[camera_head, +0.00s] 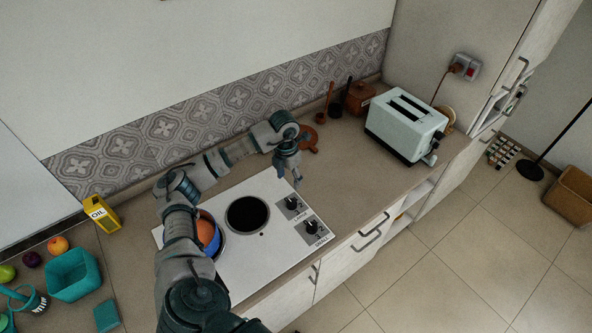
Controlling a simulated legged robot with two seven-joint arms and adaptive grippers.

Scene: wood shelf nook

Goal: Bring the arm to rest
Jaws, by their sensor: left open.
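My left arm comes in from the bottom left and reaches over the white cooktop in the camera_head view. My left gripper (289,173) is open and empty, pointing down near the back right corner of the cooktop (275,250). It is close to the upper control knob (292,203); I cannot tell its exact height above the surface. My arm partly hides a pot with something orange (207,232) in it on the left burner. My right gripper is not in view.
A pale toaster (405,125) stands right of the gripper, with a brown pot (360,97) behind it. A yellow oil container (102,213), a teal basket (73,274) and fruit are at left. The counter between cooktop and toaster (345,170) is clear.

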